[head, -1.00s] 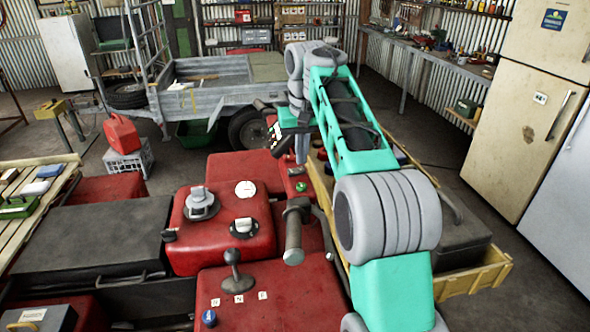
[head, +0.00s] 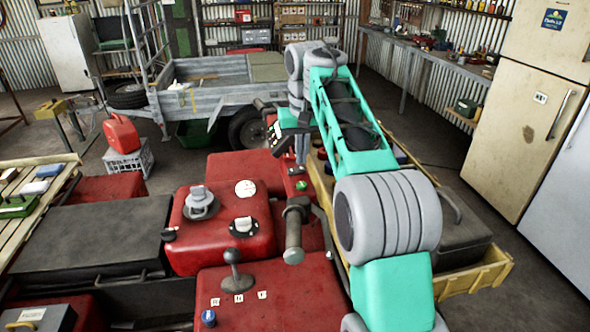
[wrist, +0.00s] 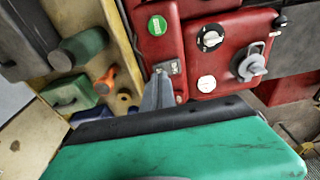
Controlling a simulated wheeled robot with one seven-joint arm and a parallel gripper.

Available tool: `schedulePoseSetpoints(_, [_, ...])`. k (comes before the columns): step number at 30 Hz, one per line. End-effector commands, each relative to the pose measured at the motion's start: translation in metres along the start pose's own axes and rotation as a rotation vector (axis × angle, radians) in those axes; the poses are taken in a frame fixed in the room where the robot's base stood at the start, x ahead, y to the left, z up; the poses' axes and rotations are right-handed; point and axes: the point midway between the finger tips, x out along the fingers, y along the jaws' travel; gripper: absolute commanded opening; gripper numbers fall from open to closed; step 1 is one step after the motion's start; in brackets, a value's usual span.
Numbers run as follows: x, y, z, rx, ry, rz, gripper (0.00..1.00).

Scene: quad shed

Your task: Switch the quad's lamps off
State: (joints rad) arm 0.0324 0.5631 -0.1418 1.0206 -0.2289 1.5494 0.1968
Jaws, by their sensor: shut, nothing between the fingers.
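The red quad (head: 270,295) fills the lower middle of the head view. Its panel carries a green round button (head: 301,186), also in the wrist view (wrist: 157,25). A small grey switch plate (wrist: 168,68) sits just below that button in the wrist view. A white rotary knob on a black disc (head: 243,225) is on the red tank, also in the wrist view (wrist: 210,39). Which control works the lamps is not readable, and no lamp is clearly visible. My gripper (head: 301,160) is shut and empty, fingertips (wrist: 160,78) pointing at the switch plate; contact cannot be told.
A grey cap (head: 200,203) and a gear lever (head: 233,270) stand on the quad. A handlebar grip (head: 294,235) rises close to my arm. A yellow crate (head: 490,278) lies right of the quad. A grey trailer (head: 200,100) stands behind.

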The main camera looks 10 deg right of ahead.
Motion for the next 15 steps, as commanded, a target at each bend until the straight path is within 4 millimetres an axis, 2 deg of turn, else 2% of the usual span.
schedulePoseSetpoints(15, [0.0084,0.0000,0.0013,0.000,0.000,0.000,0.00])
